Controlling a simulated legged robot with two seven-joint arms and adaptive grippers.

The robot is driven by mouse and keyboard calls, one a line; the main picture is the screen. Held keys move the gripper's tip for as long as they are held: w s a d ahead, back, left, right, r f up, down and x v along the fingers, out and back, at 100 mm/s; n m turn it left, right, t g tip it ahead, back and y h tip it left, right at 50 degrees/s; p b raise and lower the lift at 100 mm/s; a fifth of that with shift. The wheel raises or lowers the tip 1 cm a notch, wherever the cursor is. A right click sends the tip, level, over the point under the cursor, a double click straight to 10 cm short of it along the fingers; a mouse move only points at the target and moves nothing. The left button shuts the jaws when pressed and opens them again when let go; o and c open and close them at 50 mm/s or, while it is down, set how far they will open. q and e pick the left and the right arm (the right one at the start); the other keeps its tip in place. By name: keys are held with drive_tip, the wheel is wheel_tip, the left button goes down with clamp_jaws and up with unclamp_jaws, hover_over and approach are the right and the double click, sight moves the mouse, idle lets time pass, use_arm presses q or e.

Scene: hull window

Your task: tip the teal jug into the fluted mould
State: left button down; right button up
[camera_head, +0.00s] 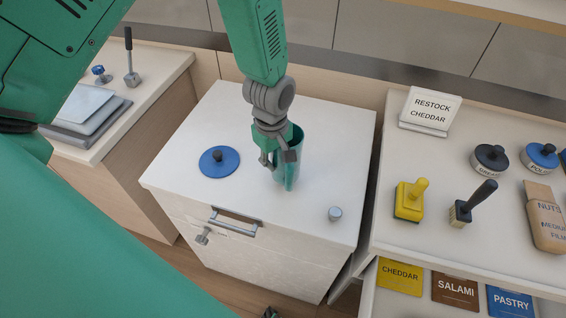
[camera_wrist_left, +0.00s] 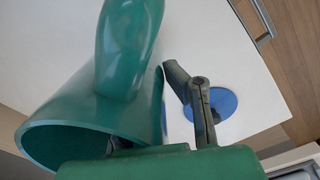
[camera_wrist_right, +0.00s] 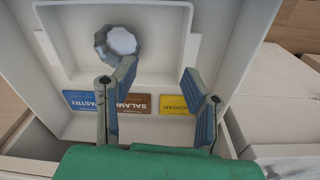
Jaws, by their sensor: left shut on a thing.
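The teal jug (camera_head: 291,165) is at the middle of the white cabinet top in the head view, roughly upright. I cannot tell whether its base touches the top. My left gripper (camera_head: 276,157) is shut on it from its left side. In the left wrist view the jug (camera_wrist_left: 85,115) fills the left part, with its rim at lower left; one finger is hidden behind it. My right gripper (camera_wrist_right: 160,72) is open and empty in the right wrist view. A grey faceted piece, which looks like the fluted mould (camera_wrist_right: 118,42), lies beyond its fingers in a white drawer.
The counter at right holds a sign (camera_head: 430,110), a yellow stamp (camera_head: 410,200) and a black-handled brush (camera_head: 470,203). Label cards (camera_head: 455,290) lie in the drawer below.

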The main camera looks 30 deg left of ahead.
use_arm(q)
drive_tip(key=shift+d+r, duration=0.4)
drive_tip(key=shift+d, duration=0.25)
drive_tip(key=shift+d+r+p, duration=0.15)
drive_tip(key=shift+r+p, duration=0.4)
drive_tip(key=shift+p, duration=0.15)
drive_tip(key=shift+a+r+p, duration=0.4)
drive_tip(key=shift+p, duration=0.05)
drive_tip(key=shift+a+r+p, duration=0.35)
drive_tip(key=shift+a, duration=0.15)
drive_tip(key=shift+a+r, duration=0.1)
drive_tip(key=shift+r, duration=0.15)
drive_tip(key=shift+r+p, duration=0.2)
drive_tip(key=shift+p, duration=0.2)
drive_tip(key=shift+d+r, duration=0.5)
drive_tip(key=shift+d, duration=0.05)
drive_tip(key=shift+d+r, duration=0.4)
drive_tip(key=shift+r, duration=0.15)
drive_tip(key=shift+a, duration=0.15)
use_arm(e)
drive_tip(key=d+r, duration=0.1)
drive_tip(key=r, duration=0.2)
drive_tip(key=shift+d, duration=0.35)
